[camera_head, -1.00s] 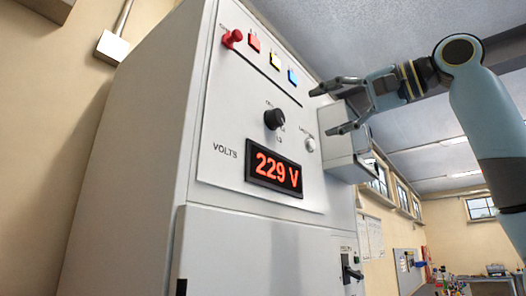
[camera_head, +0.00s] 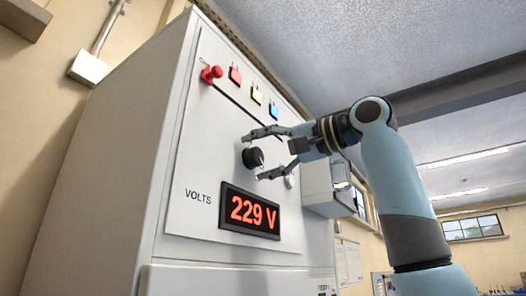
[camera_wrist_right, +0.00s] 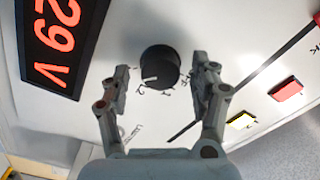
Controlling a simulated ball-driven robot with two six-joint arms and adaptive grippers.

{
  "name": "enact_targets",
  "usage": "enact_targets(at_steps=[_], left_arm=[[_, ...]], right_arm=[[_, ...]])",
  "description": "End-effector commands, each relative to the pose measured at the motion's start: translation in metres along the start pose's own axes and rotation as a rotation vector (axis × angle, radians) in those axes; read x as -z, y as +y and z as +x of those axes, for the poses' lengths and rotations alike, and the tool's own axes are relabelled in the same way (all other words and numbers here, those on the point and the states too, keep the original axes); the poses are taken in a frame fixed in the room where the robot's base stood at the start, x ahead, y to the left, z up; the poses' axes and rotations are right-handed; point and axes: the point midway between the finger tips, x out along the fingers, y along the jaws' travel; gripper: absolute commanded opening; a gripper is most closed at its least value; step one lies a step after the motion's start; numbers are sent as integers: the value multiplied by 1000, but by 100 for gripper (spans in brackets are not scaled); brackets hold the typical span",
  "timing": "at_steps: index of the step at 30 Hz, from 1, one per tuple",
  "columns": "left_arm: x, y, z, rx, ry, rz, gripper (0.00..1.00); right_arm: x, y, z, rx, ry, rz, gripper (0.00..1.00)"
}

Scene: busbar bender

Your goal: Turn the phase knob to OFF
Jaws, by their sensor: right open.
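The phase knob (camera_head: 252,157) is a round black knob with a white pointer line on the cabinet's light panel, above the voltage display. It also shows in the right wrist view (camera_wrist_right: 160,67), with small position marks beside it, partly unreadable. My right gripper (camera_head: 252,157) is open, with one finger above the knob and one below it in the head view. In the right wrist view my right gripper (camera_wrist_right: 163,75) has its fingers on either side of the knob, with gaps showing. My left gripper is not in view.
The voltage display (camera_head: 249,211) reads 229 V. A grey box (camera_head: 325,189) sticks out at the cabinet's right side, near my right arm.

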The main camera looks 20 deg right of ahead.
Motion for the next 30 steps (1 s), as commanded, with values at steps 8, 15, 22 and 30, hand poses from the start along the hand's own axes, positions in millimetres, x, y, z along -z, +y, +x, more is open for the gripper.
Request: enact_targets(at_steps=[8,15,22,30], left_arm=[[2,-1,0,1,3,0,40],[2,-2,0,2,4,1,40],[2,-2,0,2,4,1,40],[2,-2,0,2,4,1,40]], right_arm=[[0,0,0,0,0,0,43],[0,0,0,0,0,0,12],[0,0,0,0,0,-10,7],[0,0,0,-1,-2,-118,7]])
